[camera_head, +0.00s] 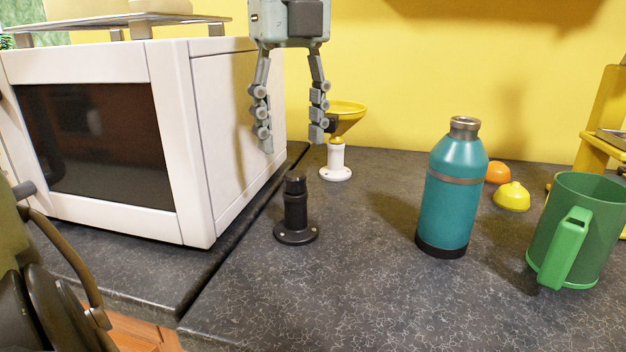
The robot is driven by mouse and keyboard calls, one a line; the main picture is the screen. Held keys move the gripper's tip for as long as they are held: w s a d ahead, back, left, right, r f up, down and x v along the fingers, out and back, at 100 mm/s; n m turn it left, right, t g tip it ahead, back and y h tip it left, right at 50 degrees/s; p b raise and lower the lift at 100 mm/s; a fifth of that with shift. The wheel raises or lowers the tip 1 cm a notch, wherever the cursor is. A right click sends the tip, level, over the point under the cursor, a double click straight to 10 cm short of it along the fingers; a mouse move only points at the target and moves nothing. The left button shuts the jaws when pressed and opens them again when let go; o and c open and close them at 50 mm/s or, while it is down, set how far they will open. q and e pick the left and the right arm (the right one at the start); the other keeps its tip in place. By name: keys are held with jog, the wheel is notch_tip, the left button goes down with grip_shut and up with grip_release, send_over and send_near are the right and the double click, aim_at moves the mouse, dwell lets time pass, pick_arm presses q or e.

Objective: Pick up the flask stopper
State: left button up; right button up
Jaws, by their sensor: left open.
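A black upright piece (295,214) with a round flanged foot stands on the dark counter, right of the microwave. Its narrower top part (294,183) may be the flask stopper, but I cannot tell for sure. The teal flask (451,205) stands upright to the right, with a bare metal neck and a black base. My left gripper (292,140) points down from the top of the view, open and empty. Its fingertips are above and apart from the black piece. My right gripper is not in view.
A white microwave (237,130) stands close on the left. Behind the black piece, a yellow funnel (347,116) sits on a white stand (336,160). A green mug (578,230), a yellow dome (511,196) and an orange one (497,173) are at right. The front counter is clear.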

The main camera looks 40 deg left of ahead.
aim_at(295, 174)
pick_arm(q)
notch_tip(295, 174, down, 6)
jog(key=shift+w+f+p, duration=0.1)
jog(key=shift+w+p, duration=0.05)
jog(key=shift+p, duration=0.2)
jog(key=c, duration=0.9)
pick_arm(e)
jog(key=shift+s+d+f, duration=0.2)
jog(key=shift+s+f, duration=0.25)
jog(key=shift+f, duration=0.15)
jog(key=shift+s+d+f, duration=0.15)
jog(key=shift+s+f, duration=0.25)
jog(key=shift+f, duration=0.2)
pick_arm(q)
jog(key=shift+c, duration=0.2)
